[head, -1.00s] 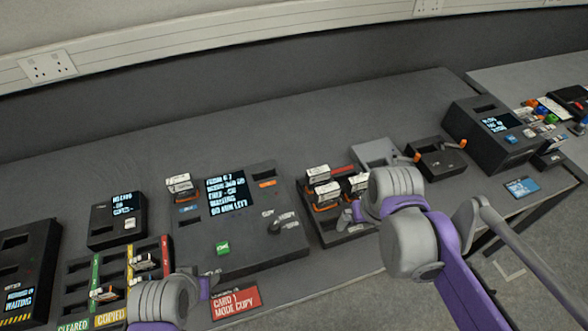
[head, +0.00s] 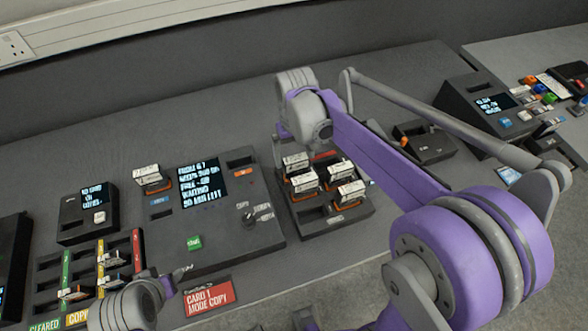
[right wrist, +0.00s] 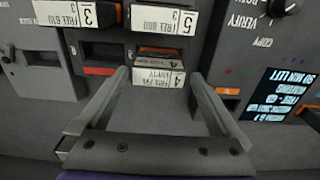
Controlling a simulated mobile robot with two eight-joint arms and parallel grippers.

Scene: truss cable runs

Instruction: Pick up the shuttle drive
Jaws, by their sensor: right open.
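Several small drives with white labels and orange trim stand in a dark tray (head: 330,218) in the middle of the bench. I cannot read which one is the shuttle drive. My right gripper (head: 284,148) is at the tray's back left corner, beside the back left drive (head: 296,162). In the right wrist view the right gripper (right wrist: 160,80) is open, and a drive labelled 4 (right wrist: 160,72) lies ahead between its fingertips.
A console (head: 225,255) with a screen and a drive (head: 148,178) stands left of the tray. A red card (head: 208,297) lies at the front edge. A sorting rack (head: 85,262) is at the left. A dark box (head: 475,98) stands at the right. The bench behind the tray is clear.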

